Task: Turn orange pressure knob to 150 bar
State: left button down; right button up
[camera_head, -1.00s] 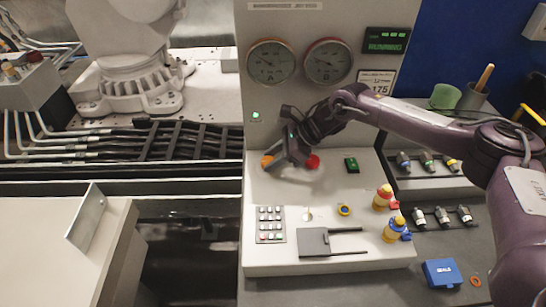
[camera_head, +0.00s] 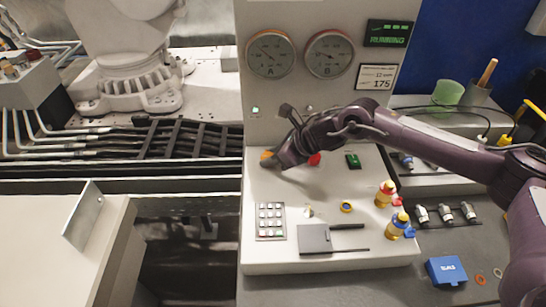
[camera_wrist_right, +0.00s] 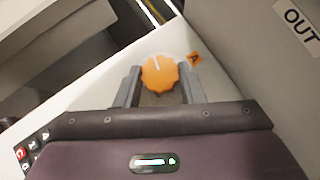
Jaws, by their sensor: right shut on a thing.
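A white sign (camera_head: 376,77) reads 175. My left gripper is not in view.
A blue box (camera_head: 445,271) lies at the lower right.

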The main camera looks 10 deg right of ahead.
jog(key=m+t+h, duration=0.1)
jog(key=m+h+b, duration=0.1)
jog(key=m, duration=0.1)
jog(key=shift+s+a+m+t, duration=0.15)
jog(key=shift+a+m+t, duration=0.15)
jog(key=shift+t, duration=0.1)
jog(key=shift+a+r+m+t+h, duration=0.15)
jog(key=shift+m+t+h, duration=0.15)
jog(key=shift+m+h, duration=0.55)
jog(key=shift+r+m+h+p, duration=0.1)
jog(key=shift+m+h+p, duration=0.5)
jog(key=shift+m, duration=0.35)
jog(key=shift+a+r+m+t+h+p, duration=0.15)
jog(key=shift+m+t+h+p, duration=0.15)
jog(key=shift+m+h+p, duration=0.55)
jog(key=m+h+p, duration=0.1)
jog(key=m+p, duration=0.1)
jog(key=m+h+p, duration=0.2)
jog(key=m+g+h+p, duration=0.1)
jog(key=m+p, duration=0.1)
jog(key=shift+a+m+p, duration=0.25)
jog(key=shift+a+p, duration=0.1)
jog(key=shift+m+g+h+p, duration=0.5)
jog(key=shift+m+h+p, duration=0.4)
jog(key=shift+m, duration=0.2)
jog(key=shift+f+m+g+h+p, duration=0.25)
jog(key=shift+m+g+h+p, duration=0.25)
jog(key=shift+m, duration=0.4)
jog(key=shift+w, duration=0.2)
